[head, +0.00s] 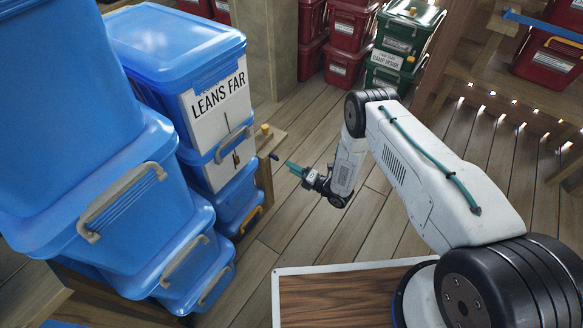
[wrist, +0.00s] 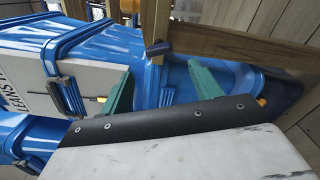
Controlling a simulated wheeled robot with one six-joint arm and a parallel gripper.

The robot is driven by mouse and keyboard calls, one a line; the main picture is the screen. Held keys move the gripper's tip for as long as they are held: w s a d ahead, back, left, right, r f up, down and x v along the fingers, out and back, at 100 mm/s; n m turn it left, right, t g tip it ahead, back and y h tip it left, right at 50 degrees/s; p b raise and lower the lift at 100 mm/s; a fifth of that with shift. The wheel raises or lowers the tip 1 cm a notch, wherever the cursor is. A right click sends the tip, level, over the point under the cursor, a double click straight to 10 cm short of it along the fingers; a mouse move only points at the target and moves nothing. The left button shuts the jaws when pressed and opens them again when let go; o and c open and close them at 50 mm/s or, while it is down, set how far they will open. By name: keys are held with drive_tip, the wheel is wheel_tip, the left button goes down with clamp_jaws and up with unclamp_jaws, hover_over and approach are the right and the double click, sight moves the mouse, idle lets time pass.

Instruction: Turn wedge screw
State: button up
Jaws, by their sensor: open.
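A small dark blue handle (head: 274,157) sticks out of the wooden frame beside the blue bin stack in the head view; it looks like the wedge screw. In the wrist view a dark blue block (wrist: 158,48) on a wooden post seems to be the same part. My gripper (head: 292,168) is just right of the handle and a little below it in the head view, with teal fingers pointing at the frame. In the wrist view my gripper (wrist: 162,86) has its fingers wide apart with nothing held between them. The handle shows beyond the fingertips, apart from them.
The blue lidded bins (head: 180,50) stand stacked at left, one labelled "LEANS FAR". The wooden frame (head: 265,180) stands against them. Red bins (head: 350,25) and green bins (head: 408,35) stand at the back. The plank floor (head: 300,225) around my gripper is clear.

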sight(278, 159)
drive_tip(key=shift+r, duration=0.1)
drive_tip(key=c, duration=0.6)
drive_tip(key=shift+w+a+r+m, duration=0.1)
drive_tip(key=shift+w+a+m, duration=0.8)
drive_tip(key=shift+m, duration=2.1)
drive_tip(key=shift+w+a+r+m, duration=0.1)
drive_tip(key=shift+w+a+m, duration=0.85)
drive_tip(key=shift+m, duration=2.05)
drive_tip(key=shift+w+a+m, duration=0.6)
drive_tip(key=shift+a+m, duration=0.6)
drive_tip(key=shift+m, duration=1.8)
drive_tip(key=shift+c, duration=0.2)
clamp_jaws()
